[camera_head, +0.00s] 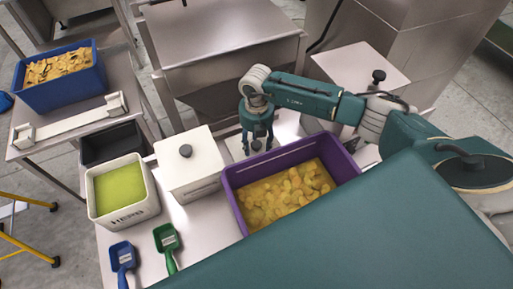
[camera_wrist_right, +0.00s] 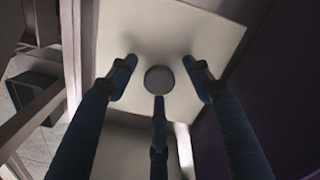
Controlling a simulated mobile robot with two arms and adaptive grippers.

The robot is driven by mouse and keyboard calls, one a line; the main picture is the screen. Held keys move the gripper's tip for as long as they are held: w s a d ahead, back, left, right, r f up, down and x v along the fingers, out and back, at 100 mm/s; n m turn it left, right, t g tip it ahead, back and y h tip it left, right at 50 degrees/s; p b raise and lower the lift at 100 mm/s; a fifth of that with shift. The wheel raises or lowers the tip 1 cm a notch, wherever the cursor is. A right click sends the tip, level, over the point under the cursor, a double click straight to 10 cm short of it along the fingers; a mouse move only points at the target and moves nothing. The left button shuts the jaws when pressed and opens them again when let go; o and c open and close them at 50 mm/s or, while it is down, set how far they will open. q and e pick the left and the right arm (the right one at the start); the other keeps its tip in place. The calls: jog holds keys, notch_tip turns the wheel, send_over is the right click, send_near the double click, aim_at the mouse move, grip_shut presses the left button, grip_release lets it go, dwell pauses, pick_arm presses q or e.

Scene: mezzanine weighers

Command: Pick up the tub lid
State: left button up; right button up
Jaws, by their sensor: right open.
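A pale square lid (camera_wrist_right: 190,35) with a round grey knob (camera_wrist_right: 159,79) fills the middle of the right wrist view. My right gripper (camera_wrist_right: 159,86) is open, its three fingers spread around the knob, with no clear contact. In the head view my right gripper (camera_head: 257,147) points down behind the purple bin, over a pale surface (camera_head: 234,150), and hides most of the knob there. A white box (camera_head: 190,177) with a dark knob on its top stands just left of the gripper. My left gripper is not in view.
The purple bin (camera_head: 232,191) of yellow pieces stands close in front of the gripper. An open white tub (camera_head: 125,213) of green contents, a dark tray (camera_head: 112,145), a blue scoop (camera_head: 122,255) and a green scoop (camera_head: 167,240) are left. A blue bin (camera_head: 65,97) stands on another table.

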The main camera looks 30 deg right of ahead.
grip_shut()
jog(key=shift+w+r, duration=0.1)
